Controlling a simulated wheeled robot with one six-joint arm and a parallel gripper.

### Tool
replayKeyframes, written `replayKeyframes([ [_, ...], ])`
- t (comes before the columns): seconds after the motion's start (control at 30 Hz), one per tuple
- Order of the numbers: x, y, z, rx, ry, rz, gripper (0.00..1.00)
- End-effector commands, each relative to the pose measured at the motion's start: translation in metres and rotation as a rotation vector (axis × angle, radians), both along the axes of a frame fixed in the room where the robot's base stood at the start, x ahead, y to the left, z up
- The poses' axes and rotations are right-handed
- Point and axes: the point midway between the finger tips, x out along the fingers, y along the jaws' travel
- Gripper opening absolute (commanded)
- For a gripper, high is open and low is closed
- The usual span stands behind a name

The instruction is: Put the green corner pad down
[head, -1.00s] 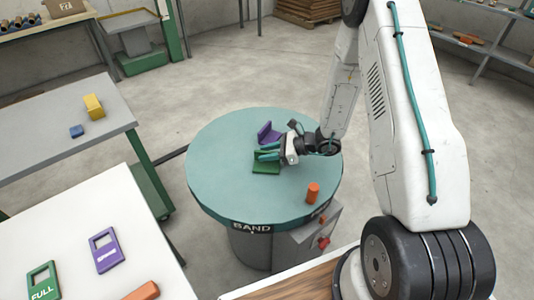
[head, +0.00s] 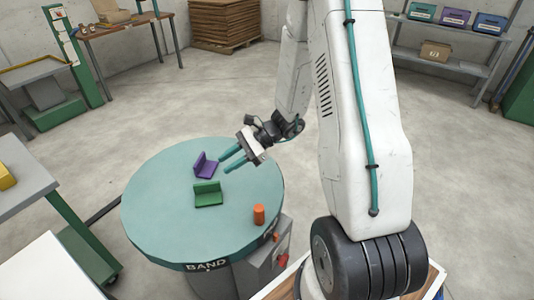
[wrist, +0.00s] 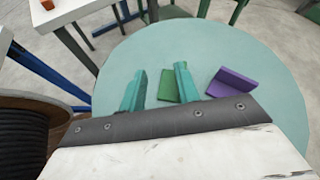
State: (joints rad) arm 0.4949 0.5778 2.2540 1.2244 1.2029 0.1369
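The green corner pad (head: 208,195) rests on the teal round turntable (head: 150,215), near its middle. In the wrist view the pad (wrist: 168,86) shows partly behind and between my fingers. The purple corner pad (head: 205,166) stands on the turntable just behind the green one; it also shows in the wrist view (wrist: 233,82). My gripper (head: 232,162) is open and empty, up and to the right of both pads, apart from them. Its two teal fingers (wrist: 158,88) are spread in the wrist view.
An orange cylinder (head: 259,214) stands near the turntable's right front edge. A control box (head: 268,248) with a red knob sits below that edge. A grey table (head: 22,185) and a white table (head: 45,272) lie left. Open floor lies behind the turntable.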

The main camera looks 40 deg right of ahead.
Motion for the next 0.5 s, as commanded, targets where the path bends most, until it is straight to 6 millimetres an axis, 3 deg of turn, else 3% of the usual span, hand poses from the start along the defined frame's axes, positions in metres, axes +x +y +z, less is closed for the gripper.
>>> replayKeyframes([
  [0.03, -0.007, 0.012, 0.025, -0.044, -0.050, 0.084, 0.32],
  [0.2, -0.047, 0.043, 0.086, -0.195, -0.189, 0.367, 0.32],
  [0.5, -0.132, 0.068, 0.161, -0.504, -0.419, 0.827, 0.32],
])
